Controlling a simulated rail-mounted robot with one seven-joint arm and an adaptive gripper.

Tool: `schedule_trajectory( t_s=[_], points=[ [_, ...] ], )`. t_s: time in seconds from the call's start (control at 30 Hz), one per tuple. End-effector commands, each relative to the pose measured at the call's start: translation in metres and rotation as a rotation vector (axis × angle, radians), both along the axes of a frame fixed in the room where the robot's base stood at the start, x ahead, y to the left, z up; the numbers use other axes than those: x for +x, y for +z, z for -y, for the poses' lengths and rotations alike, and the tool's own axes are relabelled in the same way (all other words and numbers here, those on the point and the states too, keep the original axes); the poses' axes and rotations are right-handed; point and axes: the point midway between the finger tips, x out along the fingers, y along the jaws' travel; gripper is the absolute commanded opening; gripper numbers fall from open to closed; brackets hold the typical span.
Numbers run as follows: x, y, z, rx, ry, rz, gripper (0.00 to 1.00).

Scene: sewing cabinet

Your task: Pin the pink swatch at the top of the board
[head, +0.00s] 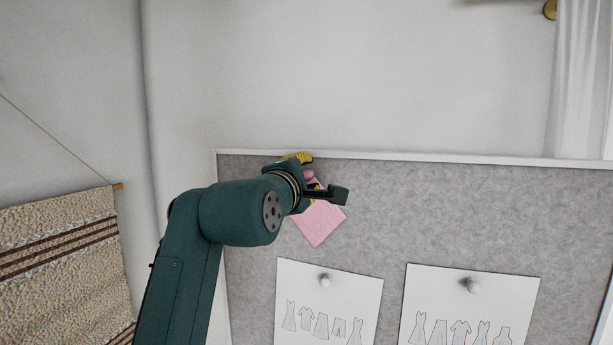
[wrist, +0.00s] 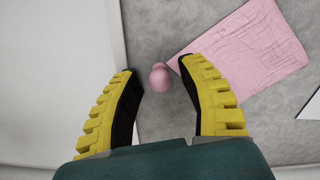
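The pink swatch (head: 318,224) hangs tilted, corner down, against the grey board (head: 480,210) near its top left; my gripper hides its upper part. It also shows in the wrist view (wrist: 248,50) at the right. A pink pin (wrist: 159,78) with a rounded head stands at the board beside the swatch's near corner; I cannot tell whether it goes through the cloth. In the head view the pin (head: 309,175) shows partly between the fingers. My gripper (head: 314,178) is open in front of the board. In the wrist view its yellow fingers (wrist: 156,75) flank the pin with gaps on both sides.
Two sheets with clothing drawings, the left one (head: 345,305) and the right one (head: 500,285), are pinned below and to the right. A white frame (head: 450,158) edges the board's top. A woven hanging (head: 60,260) is at the left. The board's upper right is clear.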

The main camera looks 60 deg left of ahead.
Motion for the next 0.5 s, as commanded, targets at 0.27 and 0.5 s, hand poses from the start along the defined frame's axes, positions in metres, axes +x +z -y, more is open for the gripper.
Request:
schedule_trajectory(
  t_s=[0.27,0.5],
  points=[
    [-0.007,0.000,0.007,0.001,0.001,0.001,0.41],
    [-0.045,-0.001,0.047,0.003,0.002,0.001,0.41]
  ],
)
